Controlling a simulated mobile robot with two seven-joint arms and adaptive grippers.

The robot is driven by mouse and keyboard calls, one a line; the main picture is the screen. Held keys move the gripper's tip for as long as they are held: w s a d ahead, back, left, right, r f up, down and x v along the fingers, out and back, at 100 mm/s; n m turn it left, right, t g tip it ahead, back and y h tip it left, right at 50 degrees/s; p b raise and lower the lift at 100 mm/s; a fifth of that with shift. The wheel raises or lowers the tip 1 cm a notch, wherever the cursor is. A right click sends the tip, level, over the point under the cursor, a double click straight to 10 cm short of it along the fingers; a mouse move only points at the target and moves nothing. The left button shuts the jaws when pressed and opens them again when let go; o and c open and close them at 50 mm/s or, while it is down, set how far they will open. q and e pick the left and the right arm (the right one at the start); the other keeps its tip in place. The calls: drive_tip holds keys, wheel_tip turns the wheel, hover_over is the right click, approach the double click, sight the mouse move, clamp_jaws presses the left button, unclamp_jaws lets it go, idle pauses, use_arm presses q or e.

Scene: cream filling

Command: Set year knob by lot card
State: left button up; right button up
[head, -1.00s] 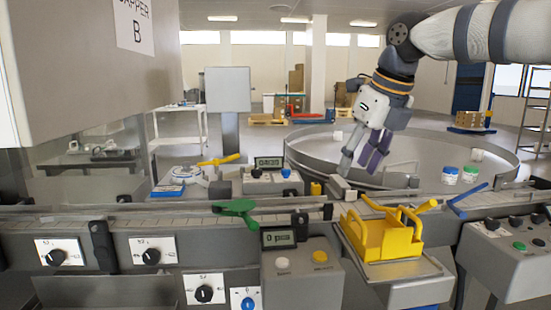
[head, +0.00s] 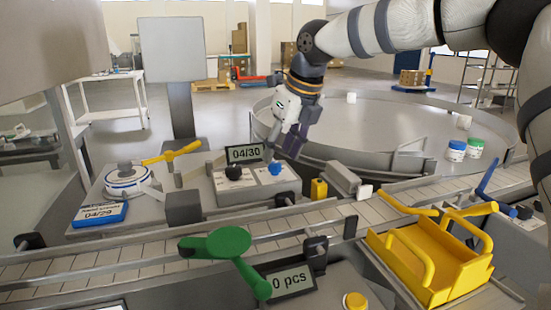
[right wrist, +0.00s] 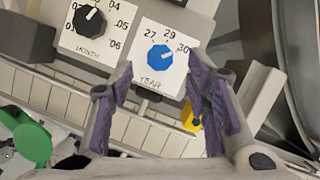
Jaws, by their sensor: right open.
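The blue year knob (head: 275,168) sits on the console right of the black month knob (head: 233,173). In the right wrist view the year knob (right wrist: 160,56) has its white mark turned toward 30, and the month knob (right wrist: 90,20) points toward 04. The console display (head: 246,153) reads 04/30. The blue lot card (head: 99,214) reads 04/29 and lies at the left. My right gripper (head: 286,150) is open and empty above the year knob. Its fingertips (right wrist: 162,72) frame the knob in the wrist view, apparently apart from it. My left gripper is out of view.
A conveyor with rails (head: 150,250) runs in front of the console. A green lever (head: 228,245), a counter display (head: 293,281) and a yellow carrier (head: 430,265) stand nearer. A large round table (head: 400,125) lies behind. A yellow lever (head: 172,153) stands left of the console.

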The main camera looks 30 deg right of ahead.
sight(275, 164)
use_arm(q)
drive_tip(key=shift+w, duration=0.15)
use_arm(e)
drive_tip(key=shift+x, duration=1.65)
drive_tip(key=shift+w, duration=0.1)
drive_tip(key=shift+c, duration=0.3)
clamp_jaws()
